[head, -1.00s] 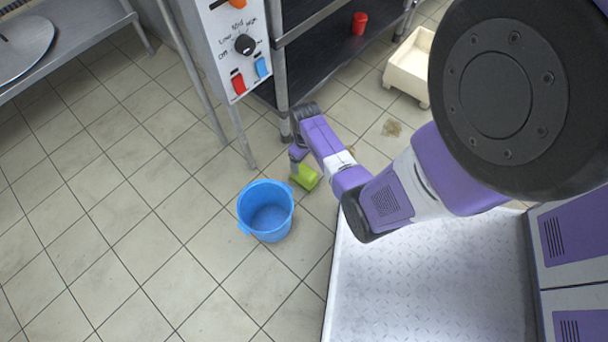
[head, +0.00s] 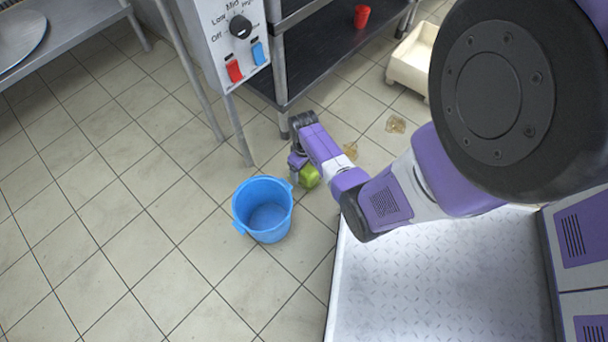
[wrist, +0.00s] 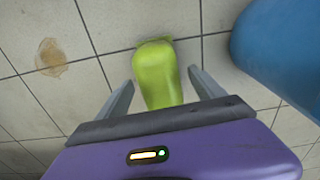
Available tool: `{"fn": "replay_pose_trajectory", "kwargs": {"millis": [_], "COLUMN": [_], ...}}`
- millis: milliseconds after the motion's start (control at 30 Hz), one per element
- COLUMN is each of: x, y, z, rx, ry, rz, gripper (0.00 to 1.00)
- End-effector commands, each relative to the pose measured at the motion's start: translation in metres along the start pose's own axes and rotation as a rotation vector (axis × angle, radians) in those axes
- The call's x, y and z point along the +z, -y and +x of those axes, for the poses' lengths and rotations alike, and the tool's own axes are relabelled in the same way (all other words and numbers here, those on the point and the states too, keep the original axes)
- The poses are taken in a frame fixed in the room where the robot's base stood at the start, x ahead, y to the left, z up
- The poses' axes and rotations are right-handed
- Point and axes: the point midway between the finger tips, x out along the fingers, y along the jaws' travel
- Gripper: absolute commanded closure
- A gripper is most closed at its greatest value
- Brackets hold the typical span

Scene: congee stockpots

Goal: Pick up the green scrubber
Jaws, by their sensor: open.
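The green scrubber (head: 309,175) lies on the tiled floor just right of the blue bucket, partly hidden by my arm in the head view. In the wrist view the scrubber (wrist: 157,75) is a rounded lime-green block, with its near end between my two fingers. My gripper (wrist: 160,85) is open, one finger on each side of the scrubber, with a gap showing on both sides. In the head view my gripper (head: 298,168) is low beside the scrubber and mostly hidden by my wrist.
The blue bucket (head: 264,210) stands close by and also shows at the right of the wrist view (wrist: 285,45). Brown stains (head: 396,124) mark the floor. A shelf unit (head: 330,65) with a red cup (head: 361,16) and a cream tub (head: 412,60) stand behind. Floor at left is clear.

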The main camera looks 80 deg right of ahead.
Motion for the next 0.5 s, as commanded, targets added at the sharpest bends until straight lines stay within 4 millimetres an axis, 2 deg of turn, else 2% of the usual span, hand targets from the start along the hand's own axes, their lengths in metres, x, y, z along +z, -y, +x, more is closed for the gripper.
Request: {"fn": "replay_pose_trajectory", "kwargs": {"millis": [100, 433, 467, 500], "x": [-0.0002, -0.0001, -0.0001, -0.0004], "y": [0.0, 0.0001, 0.0, -0.0001], "z": [-0.0012, -0.0012, -0.0012, -0.0014], "rx": [0.0, 0.0, 0.0, 0.001], "ry": [0.0, 0.0, 0.0, -0.001], "rz": [0.0, -0.001, -0.001, -0.001], "gripper": [0.24, 0.89, 0.94, 0.94]}}
